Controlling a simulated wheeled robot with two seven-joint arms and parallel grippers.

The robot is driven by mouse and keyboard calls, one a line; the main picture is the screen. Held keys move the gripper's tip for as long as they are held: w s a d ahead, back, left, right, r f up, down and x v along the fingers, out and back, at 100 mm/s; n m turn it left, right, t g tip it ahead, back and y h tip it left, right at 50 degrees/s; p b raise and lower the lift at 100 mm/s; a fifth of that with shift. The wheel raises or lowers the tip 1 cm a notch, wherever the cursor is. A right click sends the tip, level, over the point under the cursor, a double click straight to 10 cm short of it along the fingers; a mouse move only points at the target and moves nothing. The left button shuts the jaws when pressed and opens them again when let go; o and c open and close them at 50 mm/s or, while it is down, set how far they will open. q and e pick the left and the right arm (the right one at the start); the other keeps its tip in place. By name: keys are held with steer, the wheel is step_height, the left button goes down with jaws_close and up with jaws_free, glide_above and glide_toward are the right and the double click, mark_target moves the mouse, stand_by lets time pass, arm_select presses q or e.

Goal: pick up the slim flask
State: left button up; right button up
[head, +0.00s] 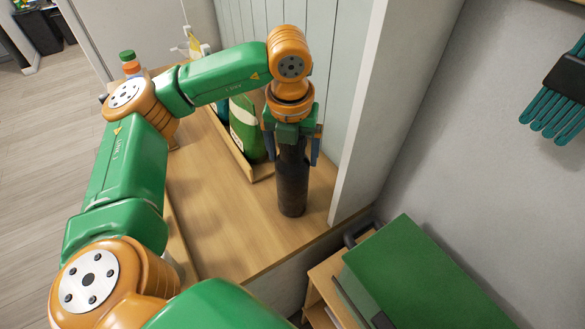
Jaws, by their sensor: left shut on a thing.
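The slim flask (292,181) is a dark, narrow cylinder. It appears upright, at the right end of the wooden shelf top. My left gripper (293,139) comes down over it from above and is shut on its upper part. The flask's top is hidden by the gripper. I cannot tell whether its base touches the wood. My right gripper is not in view.
A green and white container (246,127) stands in a shallow wooden tray (262,171) just left of the flask. A pale upright panel (372,110) is close on the right. A green box (420,275) sits lower right. The front wood is clear.

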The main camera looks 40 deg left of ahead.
arm_select(q)
jaws_close()
steer(key=shift+r, duration=0.15)
